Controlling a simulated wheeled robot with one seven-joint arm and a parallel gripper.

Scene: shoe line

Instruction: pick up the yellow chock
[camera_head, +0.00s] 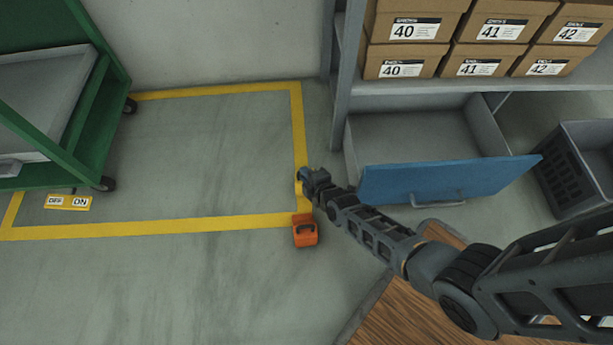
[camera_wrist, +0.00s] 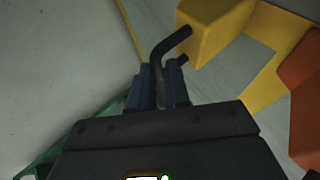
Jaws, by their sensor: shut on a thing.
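The yellow chock (camera_wrist: 212,28) shows at the top of the wrist view, with a dark bent handle (camera_wrist: 168,45) on its side. My gripper (camera_wrist: 160,88) is shut on this handle between its blue fingers. In the head view my gripper (camera_head: 305,175) is low over the floor by the right side of the yellow floor line, and mostly hides the chock. I cannot tell whether the chock touches the floor.
An orange chock (camera_head: 305,232) with a dark handle sits close by, below the corner of the yellow line (camera_head: 200,224). A green cart (camera_head: 92,115) stands left, with an OFF/ON pedal (camera_head: 68,202). A blue-fronted drawer (camera_head: 440,180) stands open on the right beside a grey crate (camera_head: 575,165).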

